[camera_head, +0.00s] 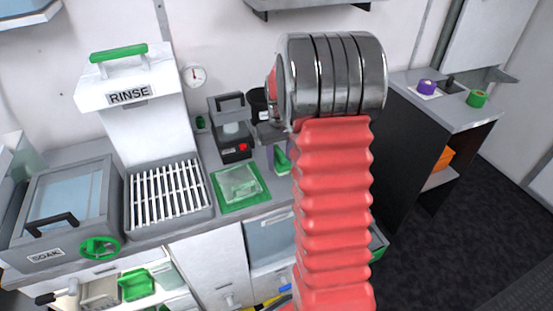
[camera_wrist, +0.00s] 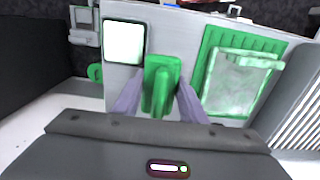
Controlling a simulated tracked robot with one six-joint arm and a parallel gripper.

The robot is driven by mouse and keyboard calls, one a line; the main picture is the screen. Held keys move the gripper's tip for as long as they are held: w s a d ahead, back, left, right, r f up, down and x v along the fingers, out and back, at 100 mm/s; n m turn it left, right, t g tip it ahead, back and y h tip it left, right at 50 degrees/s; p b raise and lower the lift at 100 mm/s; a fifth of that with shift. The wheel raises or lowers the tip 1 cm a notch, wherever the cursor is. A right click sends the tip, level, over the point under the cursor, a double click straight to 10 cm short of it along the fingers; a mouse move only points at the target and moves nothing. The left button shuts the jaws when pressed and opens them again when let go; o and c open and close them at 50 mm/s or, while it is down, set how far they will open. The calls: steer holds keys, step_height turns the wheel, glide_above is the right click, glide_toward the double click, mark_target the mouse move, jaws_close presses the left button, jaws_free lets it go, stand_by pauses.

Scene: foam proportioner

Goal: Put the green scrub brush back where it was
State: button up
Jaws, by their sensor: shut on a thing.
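The green scrub brush (camera_wrist: 162,72) is between the two grey-purple fingers of my gripper (camera_wrist: 158,98) in the wrist view. My gripper is shut on it, with the brush's handle towards the camera. In the head view a small part of the brush (camera_head: 282,160) shows left of my red arm, over the counter's right part; the arm hides the rest. I cannot tell whether the brush touches the counter. A white square with a dark border (camera_wrist: 125,42) lies on the counter just up and left of the brush in the wrist view.
A green tray with a clear box (camera_head: 240,186) sits left of the brush. Further left are the slatted rack (camera_head: 168,194) under the RINSE unit and the SOAK basin (camera_head: 65,205). A dark machine with a red button (camera_head: 234,140) stands behind. A side table (camera_head: 455,108) is right.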

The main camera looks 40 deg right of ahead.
mark_target(276, 159)
steer(key=shift+w+d+f, duration=0.2)
steer(key=shift+w+f, duration=0.4)
steer(key=shift+w, duration=0.2)
steer(key=shift+w+d+f, duration=0.2)
steer(key=shift+w+f, duration=0.4)
steer(key=shift+w, duration=0.15)
steer(key=shift+f, duration=0.1)
steer(key=o, duration=1.4)
step_height(276, 159, up, 11)
steer(key=shift+r, duration=0.65)
